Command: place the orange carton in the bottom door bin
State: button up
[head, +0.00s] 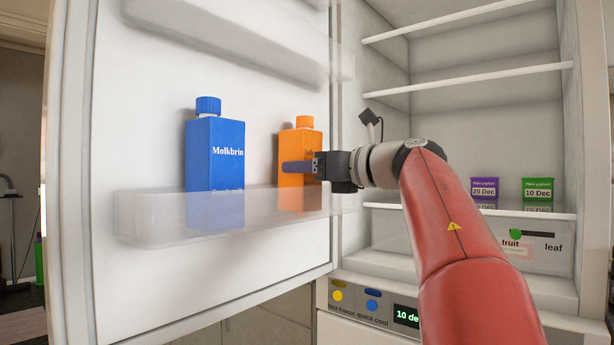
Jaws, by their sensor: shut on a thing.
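The orange carton (303,142) stands upright at the right part of the bottom door bin (150,218), next to the open fridge's door panel. Its lower part shows through the clear front wall of the bin. My gripper (300,168) comes in from the right and is shut on the orange carton at mid-height. One dark finger lies across the carton's front; the other finger is hidden. I cannot tell whether the carton's base touches the bin floor.
A blue Molkbrin carton (215,160) stands in the same bin to the left, with a gap between. An upper door bin (240,35) hangs above. Purple (484,189) and green (537,190) yoghurt pots stand on a fridge shelf at right.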

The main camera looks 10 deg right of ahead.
jog(key=shift+w+a+f, duration=0.1)
jog(key=shift+f, duration=0.1)
jog(key=shift+f, duration=0.15)
jog(key=shift+c, duration=0.2)
jog(key=o, duration=1.4)
jog(key=b+v, duration=0.1)
jog(key=v, duration=1.1)
